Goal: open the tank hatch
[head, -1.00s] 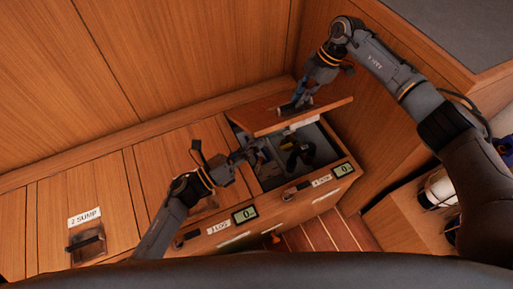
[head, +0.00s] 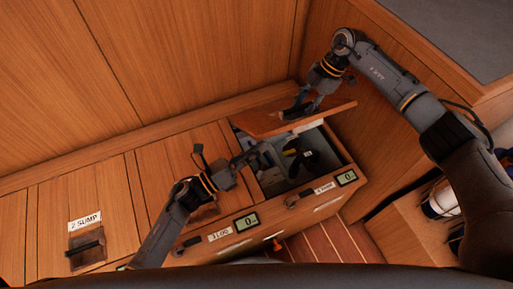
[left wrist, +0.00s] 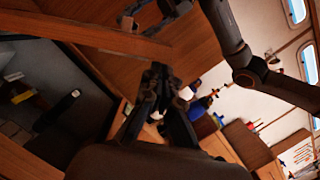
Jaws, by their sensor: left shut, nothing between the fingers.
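A wooden hatch lid (head: 325,108) is tilted up over an open compartment (head: 270,183) at the right end of the bench. It is raised, and dark fittings show inside. My right gripper (head: 293,111) is at the lid's upper face; whether its fingers are closed on a handle there is unclear. My left gripper (head: 264,150) is shut and empty, at the left part of the opening, below the lid's left end. In the left wrist view its fingers (left wrist: 160,80) are together, with a wooden panel edge (left wrist: 85,35) beyond them.
Closed lids lie to the left, one labelled 2 SUMP (head: 85,222) with a recessed latch (head: 87,248). Small displays (head: 246,221) and labels line the bench front. A wooden wall (head: 190,60) stands behind, and a side panel (head: 385,130) stands close on the right.

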